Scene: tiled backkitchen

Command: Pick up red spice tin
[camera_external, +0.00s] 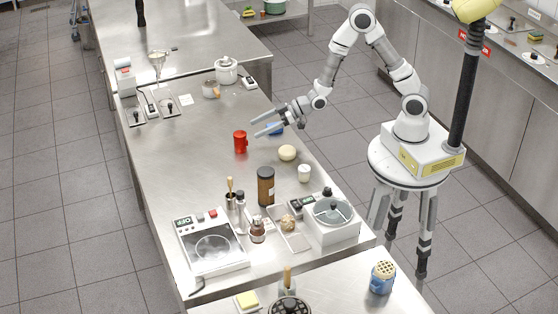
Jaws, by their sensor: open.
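The red spice tin (240,142) stands upright on the steel worktop, left of my gripper in the external view. My gripper (254,127) is open and empty. Its two fingers point left, above the worktop, with the fingertips close to the tin's upper right in the picture. The tin is not between the fingers as far as I can see; the exact height and depth gap cannot be told from this one view. A blue thing (275,129) lies partly hidden behind my fingers.
A pale round ball (287,152) and a small white cup (304,173) stand right of the tin. The worktop left of the tin is clear.

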